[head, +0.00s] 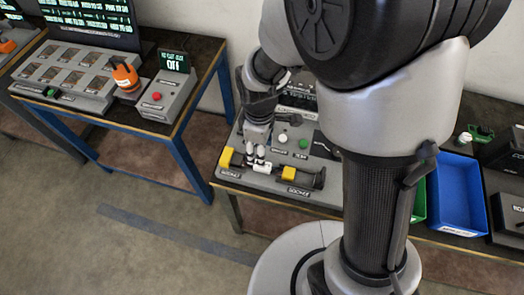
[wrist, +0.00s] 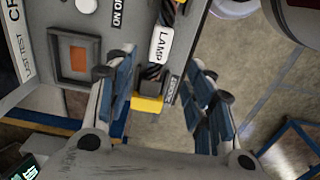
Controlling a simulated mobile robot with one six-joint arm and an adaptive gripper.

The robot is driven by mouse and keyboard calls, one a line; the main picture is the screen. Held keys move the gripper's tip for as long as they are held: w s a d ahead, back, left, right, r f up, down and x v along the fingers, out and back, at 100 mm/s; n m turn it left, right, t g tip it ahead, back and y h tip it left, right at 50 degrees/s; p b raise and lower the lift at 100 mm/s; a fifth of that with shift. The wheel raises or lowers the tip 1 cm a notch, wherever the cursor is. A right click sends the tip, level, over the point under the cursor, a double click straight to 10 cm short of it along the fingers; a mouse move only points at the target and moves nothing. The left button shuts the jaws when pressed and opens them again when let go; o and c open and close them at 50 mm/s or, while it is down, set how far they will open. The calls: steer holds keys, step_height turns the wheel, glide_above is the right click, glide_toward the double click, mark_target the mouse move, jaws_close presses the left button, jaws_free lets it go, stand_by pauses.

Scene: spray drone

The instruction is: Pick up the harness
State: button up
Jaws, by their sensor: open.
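The harness (wrist: 161,43) shows in the wrist view as a dark braided cable with a white sleeve marked LAMP. It lies along the front edge of a grey console, and its lower end meets a dark part and a yellow block (wrist: 147,103). In the head view its white part (head: 262,167) shows between two yellow blocks. My gripper (wrist: 161,68) is open, with one blue-padded finger on each side of the harness in the picture. I cannot tell whether either finger touches it. In the head view my gripper (head: 255,153) is just above the harness, partly covering it.
The grey console (head: 236,180) has buttons and labels. A blue bin (head: 458,190) stands to the right behind my arm. A second bench at the left holds a panel (head: 68,75), an orange item (head: 125,75) and a red-button box (head: 165,95). Open floor lies in front.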

step_height(320, 180, down, 3)
steer(key=shift+b, duration=0.3)
steer(key=f, duration=0.1)
steer(key=f+b, duration=0.1)
steer(key=f, duration=0.1)
steer(key=f+b, duration=0.1)
steer(key=f, duration=0.1)
steer(key=shift+s+d+f, duration=0.1)
steer(key=shift+d, duration=0.25)
steer(key=shift+c, duration=0.4)
jaws_close()
